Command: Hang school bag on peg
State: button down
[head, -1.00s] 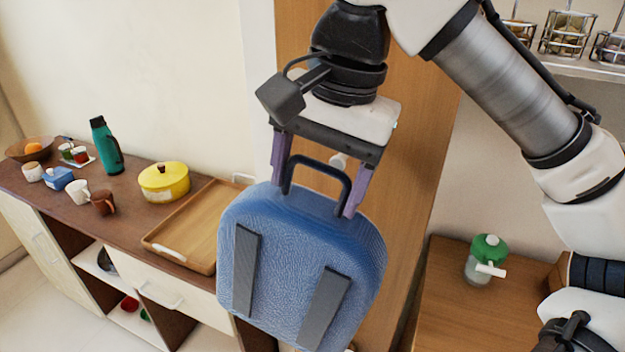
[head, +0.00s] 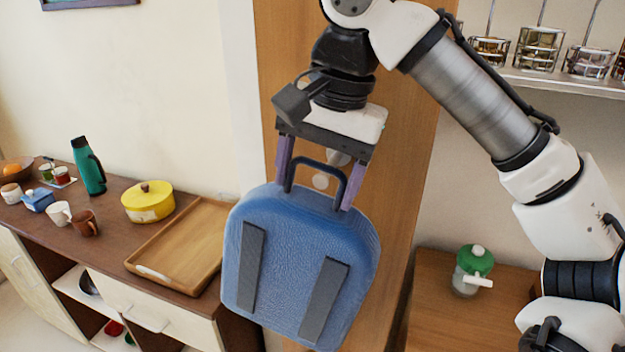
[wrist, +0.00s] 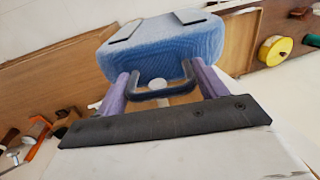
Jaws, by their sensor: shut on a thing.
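The blue school bag (head: 300,262) with two grey straps and a dark loop handle (head: 318,164) hangs upright, slightly tilted, below my gripper (head: 314,192). The purple fingers stand at either side of the handle and are shut on it across its width. Pale round peg-like knobs (head: 321,181) show behind the handle, on the tall wooden panel (head: 400,150). In the wrist view a pale knob (wrist: 157,85) shows through the loop of the handle (wrist: 160,94). The handle appears in front of the knobs; I cannot tell the gap. The bag hides the lower panel.
At left, a brown counter (head: 105,235) holds a wooden tray (head: 185,250), a yellow pot (head: 148,202), a green flask (head: 87,165) and cups. At right, a green-lidded jar (head: 473,270) stands on a wooden surface below a shelf of jars (head: 550,80).

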jog(key=shift+w+d, duration=0.2)
jog(key=shift+w, duration=0.4)
jog(key=shift+w+d, duration=0.15)
jog(key=shift+w, duration=0.4)
jog(key=shift+w+d+f, duration=0.2)
jog(key=shift+w+f, duration=0.25)
jog(key=shift+w, duration=0.2)
